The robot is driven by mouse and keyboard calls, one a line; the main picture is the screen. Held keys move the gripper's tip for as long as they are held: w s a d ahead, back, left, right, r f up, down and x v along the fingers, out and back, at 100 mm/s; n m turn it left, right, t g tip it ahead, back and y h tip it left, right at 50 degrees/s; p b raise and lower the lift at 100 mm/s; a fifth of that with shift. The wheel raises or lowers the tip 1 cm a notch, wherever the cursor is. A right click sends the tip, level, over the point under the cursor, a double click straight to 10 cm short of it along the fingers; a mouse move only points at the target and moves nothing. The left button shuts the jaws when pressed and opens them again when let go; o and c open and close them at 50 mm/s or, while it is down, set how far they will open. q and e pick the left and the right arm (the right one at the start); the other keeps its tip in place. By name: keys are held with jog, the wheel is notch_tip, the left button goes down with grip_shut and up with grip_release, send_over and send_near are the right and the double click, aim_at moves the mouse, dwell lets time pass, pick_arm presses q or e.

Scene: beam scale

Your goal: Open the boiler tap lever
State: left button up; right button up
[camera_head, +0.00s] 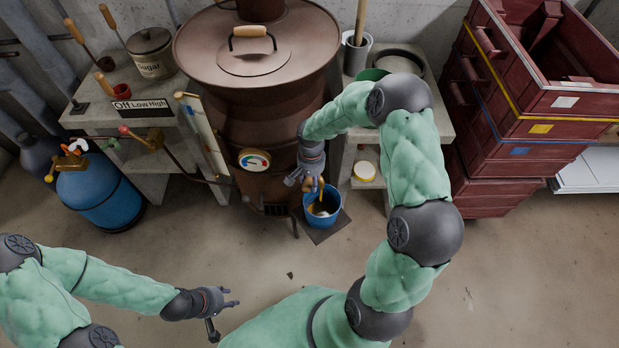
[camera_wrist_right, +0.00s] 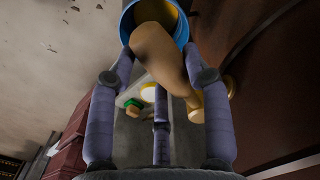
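The boiler (camera_head: 262,110) is a large rust-brown drum with a lid and a round gauge. Its tap is mostly hidden behind my right gripper (camera_head: 312,184), which is at the boiler's lower right side, above a blue bucket (camera_head: 335,215). In the right wrist view a smooth tan lever (camera_wrist_right: 160,52) lies between the spread fingers of the right gripper (camera_wrist_right: 158,62), with the blue bucket rim (camera_wrist_right: 126,22) beyond. The fingers stand on either side of the lever; firm contact cannot be told. My left gripper (camera_head: 224,312) is open and empty over the floor.
Red crates (camera_head: 510,110) are stacked at the right. A bench with a sugar pot (camera_head: 150,52) and an Off/Low/High sign (camera_head: 140,108) stands at the left, above a blue gas bottle (camera_head: 100,190).

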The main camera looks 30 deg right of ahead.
aim_at(311, 179)
jog(key=shift+o, duration=0.9)
jog(key=shift+s+d, duration=0.1)
jog(key=shift+r, duration=0.1)
jog(key=shift+w+r, duration=0.2)
jog(key=shift+r, duration=0.15)
notch_tip(311, 179, up, 11)
jog(key=shift+s, duration=0.1)
